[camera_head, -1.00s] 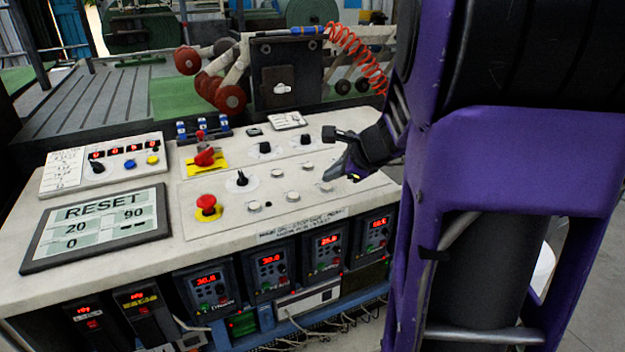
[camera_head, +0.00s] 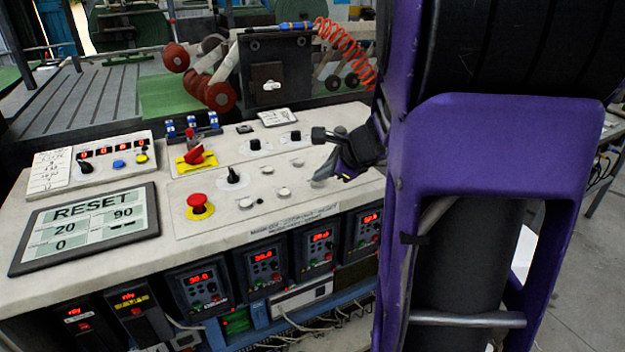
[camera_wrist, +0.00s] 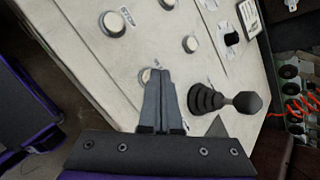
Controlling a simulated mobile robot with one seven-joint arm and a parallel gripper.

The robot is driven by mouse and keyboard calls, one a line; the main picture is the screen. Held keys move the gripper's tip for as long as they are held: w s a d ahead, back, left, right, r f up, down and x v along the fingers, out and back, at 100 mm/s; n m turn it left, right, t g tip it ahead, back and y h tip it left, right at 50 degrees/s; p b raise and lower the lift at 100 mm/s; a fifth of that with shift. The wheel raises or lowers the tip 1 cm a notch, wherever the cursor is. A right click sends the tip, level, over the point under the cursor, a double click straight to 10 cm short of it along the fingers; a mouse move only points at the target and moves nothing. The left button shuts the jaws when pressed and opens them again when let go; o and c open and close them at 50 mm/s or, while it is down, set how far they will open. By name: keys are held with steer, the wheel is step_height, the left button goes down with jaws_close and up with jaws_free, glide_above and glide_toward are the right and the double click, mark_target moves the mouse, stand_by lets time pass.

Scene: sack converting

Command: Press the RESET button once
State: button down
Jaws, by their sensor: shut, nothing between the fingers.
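A framed display panel (camera_head: 92,222) lies on the left of the console top, with RESET in large letters above fields reading 20, 90 and 0. Several round white buttons sit on the control plate to its right, one (camera_head: 284,193) among them. My gripper (camera_head: 318,178) is over the right part of that plate, well to the right of the RESET panel. In the wrist view my gripper (camera_wrist: 158,74) is shut and empty. Its tips overlap a white button (camera_wrist: 145,75), partly hidden; I cannot tell whether they touch it.
A black stick with a ribbed boot (camera_wrist: 222,101) stands close beside my fingers. A red mushroom button (camera_head: 197,202), a red rotary switch (camera_head: 195,156) and a counter box (camera_head: 102,163) with blue and yellow buttons are further left. A coiled red hose (camera_head: 345,45) hangs behind.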

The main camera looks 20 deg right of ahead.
mark_target(322, 184)
steer(key=shift+f, duration=0.2)
steer(key=shift+r, duration=0.1)
steer(key=shift+r+p, duration=0.75)
steer(key=shift+r, duration=0.05)
step_height(322, 184, up, 5)
steer(key=p, duration=0.4)
stand_by(0.9)
